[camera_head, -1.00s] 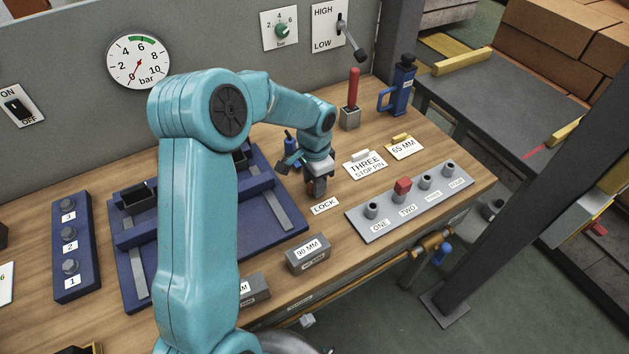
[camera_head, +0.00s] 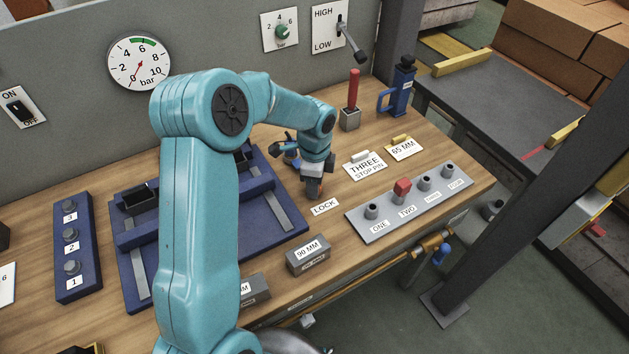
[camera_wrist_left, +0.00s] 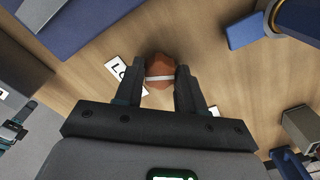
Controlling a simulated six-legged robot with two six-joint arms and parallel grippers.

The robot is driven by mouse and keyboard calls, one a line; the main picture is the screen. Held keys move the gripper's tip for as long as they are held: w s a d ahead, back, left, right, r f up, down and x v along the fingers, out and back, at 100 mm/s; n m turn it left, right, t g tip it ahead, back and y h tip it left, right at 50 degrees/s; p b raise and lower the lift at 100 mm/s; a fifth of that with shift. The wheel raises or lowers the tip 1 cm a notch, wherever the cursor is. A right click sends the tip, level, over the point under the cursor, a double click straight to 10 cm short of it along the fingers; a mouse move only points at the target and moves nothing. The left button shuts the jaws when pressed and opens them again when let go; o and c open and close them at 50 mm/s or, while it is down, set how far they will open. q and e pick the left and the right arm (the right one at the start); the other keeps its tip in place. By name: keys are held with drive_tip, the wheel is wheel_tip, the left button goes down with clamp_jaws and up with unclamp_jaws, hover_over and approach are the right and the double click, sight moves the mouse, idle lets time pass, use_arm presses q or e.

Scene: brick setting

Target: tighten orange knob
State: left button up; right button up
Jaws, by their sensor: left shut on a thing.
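The orange knob (camera_wrist_left: 160,72) stands on the wooden bench beside the LOCK label (camera_head: 324,207). It has a white line across its top. In the left wrist view it sits between the two dark fingers of my left gripper (camera_wrist_left: 172,85), which is shut on it. The knob's base is hidden. My right gripper is not in view.
A blue fixture (camera_head: 290,232) lies left of the gripper. A grey strip with several sockets and a red pin (camera_head: 402,190) lies to the right. A grey 90 MM block (camera_head: 307,254) sits in front. A red-handled lever (camera_head: 353,95) stands behind.

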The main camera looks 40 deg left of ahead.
use_arm(q)
drive_tip(key=shift+w, duration=0.1)
idle(0.4)
drive_tip(key=o, duration=1.1)
drive_tip(key=shift+c, duration=0.2)
wheel_tip(320, 180, up, 16)
drive_tip(key=shift+r, duration=0.25)
